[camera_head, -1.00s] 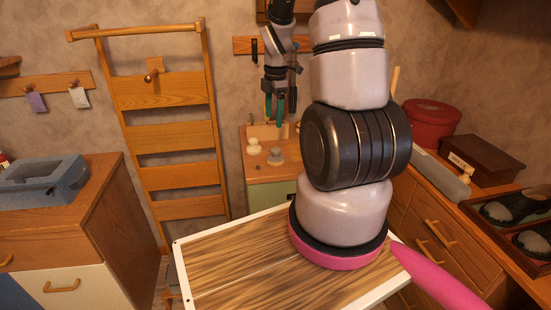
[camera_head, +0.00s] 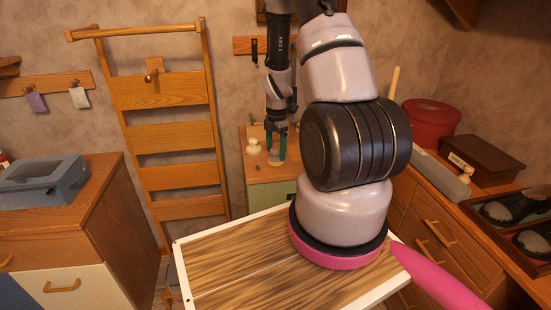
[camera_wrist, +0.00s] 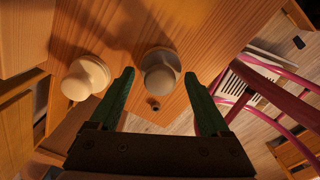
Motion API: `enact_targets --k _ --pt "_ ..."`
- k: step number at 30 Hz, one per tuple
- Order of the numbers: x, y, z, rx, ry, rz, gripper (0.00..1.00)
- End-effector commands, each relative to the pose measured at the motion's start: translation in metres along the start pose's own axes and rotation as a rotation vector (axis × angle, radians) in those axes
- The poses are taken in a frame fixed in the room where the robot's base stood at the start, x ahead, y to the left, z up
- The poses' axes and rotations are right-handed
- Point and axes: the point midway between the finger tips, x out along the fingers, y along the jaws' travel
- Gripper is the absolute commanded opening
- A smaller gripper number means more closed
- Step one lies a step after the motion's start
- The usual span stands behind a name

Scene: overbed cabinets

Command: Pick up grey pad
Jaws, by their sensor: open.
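The grey pad (camera_wrist: 161,76) is a small round grey piece on a wooden cabinet top. In the wrist view it lies between and just beyond my gripper's (camera_wrist: 159,74) two green fingers, with a gap on each side. In the head view my gripper (camera_head: 276,156) points down over the cabinet top (camera_head: 259,172), open and empty, and its fingers partly hide the pad there. A cream-white round knob-like piece (camera_head: 254,147) stands just left of the pad; it also shows in the wrist view (camera_wrist: 86,78), left of the left finger.
A wooden ladder rack (camera_head: 165,125) stands left of the cabinet. A red round box (camera_head: 432,119), a brown box (camera_head: 484,160) and a shoe tray (camera_head: 487,231) sit on the right-hand counter. Pink bars (camera_wrist: 265,85) show at right in the wrist view.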

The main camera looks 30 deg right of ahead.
Motion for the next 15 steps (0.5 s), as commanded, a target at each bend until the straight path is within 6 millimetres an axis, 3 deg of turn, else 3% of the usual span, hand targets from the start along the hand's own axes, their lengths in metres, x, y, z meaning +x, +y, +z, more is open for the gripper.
enact_targets --k 9,10,15 --pt "0.0084 0.0002 0.0002 0.000 -0.001 0.001 0.81" --pt "0.0084 0.0002 0.0002 0.000 -0.001 0.001 0.77" --pt "0.0084 0.0002 0.0002 0.000 0.000 0.001 0.12"
